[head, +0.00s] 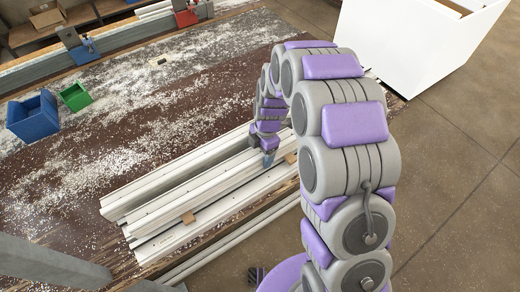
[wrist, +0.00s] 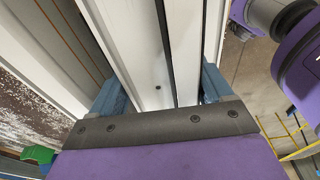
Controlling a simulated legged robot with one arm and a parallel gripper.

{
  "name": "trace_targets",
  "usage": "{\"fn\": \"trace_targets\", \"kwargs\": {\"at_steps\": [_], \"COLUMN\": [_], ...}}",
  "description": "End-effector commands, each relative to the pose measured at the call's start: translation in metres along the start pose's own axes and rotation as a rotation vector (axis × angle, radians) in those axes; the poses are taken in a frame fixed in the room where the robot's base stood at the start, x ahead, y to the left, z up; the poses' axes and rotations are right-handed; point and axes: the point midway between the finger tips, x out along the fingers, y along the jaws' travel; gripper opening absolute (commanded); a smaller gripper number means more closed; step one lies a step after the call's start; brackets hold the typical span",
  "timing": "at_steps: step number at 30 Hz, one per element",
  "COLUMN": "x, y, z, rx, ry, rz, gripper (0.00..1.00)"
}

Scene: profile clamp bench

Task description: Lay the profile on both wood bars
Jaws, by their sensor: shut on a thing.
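My gripper (head: 268,159) is low over the white profiles, near their far right end. In the wrist view its blue fingers stand on either side of a white profile (wrist: 150,50) with a dark groove, and are shut on it. Two small wood bars show in the head view, a near one (head: 188,218) and a far one (head: 291,158) beside my gripper. Long white profiles (head: 160,189) lie side by side around them. My arm and gripper hide part of the far end. I cannot tell whether the held profile touches either bar.
The dark bench top (head: 60,190) is strewn with white chips. A blue bin (head: 33,118) and a green bin (head: 75,97) stand at the left. Clamps, one red (head: 186,17), sit on a rail at the back. A white box (head: 415,45) stands at the upper right.

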Motion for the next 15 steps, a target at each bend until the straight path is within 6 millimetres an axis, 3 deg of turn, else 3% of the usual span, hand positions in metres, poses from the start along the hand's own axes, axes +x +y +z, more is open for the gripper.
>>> {"fn": "trace_targets", "kwargs": {"at_steps": [3, 4, 7, 15], "x": [-0.0007, -0.0004, -0.0003, -0.0016], "y": [0.0002, 0.0001, 0.0002, 0.0006], "z": [0.0006, 0.0006, 0.0002, -0.0004], "rx": [-0.003, -0.003, -0.003, -0.002], "ry": [-0.002, -0.002, -0.002, -0.002], "rz": [-0.001, -0.001, -0.002, -0.003], "gripper": [0.0, 0.81, 0.9, 0.9]}}
